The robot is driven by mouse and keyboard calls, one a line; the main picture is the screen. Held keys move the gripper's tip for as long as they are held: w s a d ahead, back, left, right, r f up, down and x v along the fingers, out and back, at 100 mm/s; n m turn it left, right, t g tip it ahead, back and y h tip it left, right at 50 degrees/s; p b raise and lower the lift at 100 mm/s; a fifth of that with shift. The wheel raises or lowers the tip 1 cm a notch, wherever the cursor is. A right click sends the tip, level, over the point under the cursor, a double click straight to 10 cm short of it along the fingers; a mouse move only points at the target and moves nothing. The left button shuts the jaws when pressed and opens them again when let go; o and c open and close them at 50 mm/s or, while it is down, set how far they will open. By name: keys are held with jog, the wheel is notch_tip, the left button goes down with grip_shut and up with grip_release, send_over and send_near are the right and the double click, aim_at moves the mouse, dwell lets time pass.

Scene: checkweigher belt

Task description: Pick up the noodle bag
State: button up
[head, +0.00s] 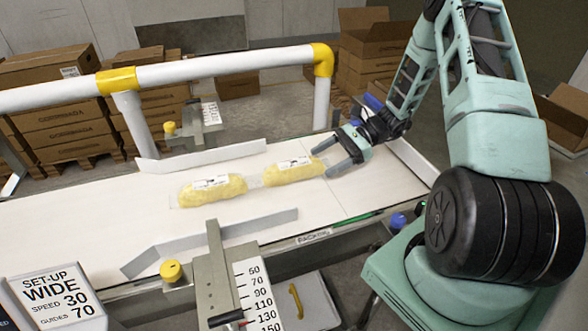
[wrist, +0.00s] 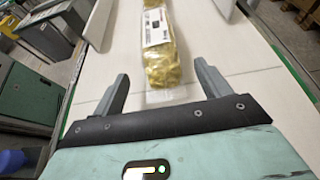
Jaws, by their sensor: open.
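Two noodle bags lie end to end on the white belt, yellow with white labels and clear ends. The right noodle bag (head: 293,170) is nearest my gripper (head: 328,163); the left noodle bag (head: 212,190) lies farther along the belt. My gripper is open and low over the belt at the right bag's right end. In the wrist view, one noodle bag (wrist: 160,52) runs away from my gripper (wrist: 161,74), its near end between the two open fingers. There is a gap on each side, and nothing is gripped.
The belt (head: 110,212) has metal guide rails along its far side (head: 200,157) and near side (head: 210,240). A white pipe frame with yellow joints (head: 118,80) stands behind. A scale plate (head: 262,295) and a set-up sign (head: 55,300) stand in front. Cardboard boxes (head: 50,95) are stacked behind.

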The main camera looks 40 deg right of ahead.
aim_at(318, 160)
jog(key=x, duration=0.2)
jog(key=p+x, duration=0.1)
jog(key=shift+w+a+r, duration=0.2)
jog(key=shift+w+a, duration=0.05)
jog(key=shift+a, duration=0.25)
jog(key=shift+w+a+f, duration=0.2)
jog(key=shift+a+f, duration=0.15)
jog(key=shift+a, duration=0.15)
jog(key=c, duration=1.2)
jog(key=shift+c, duration=0.2)
jog(key=shift+r, duration=0.15)
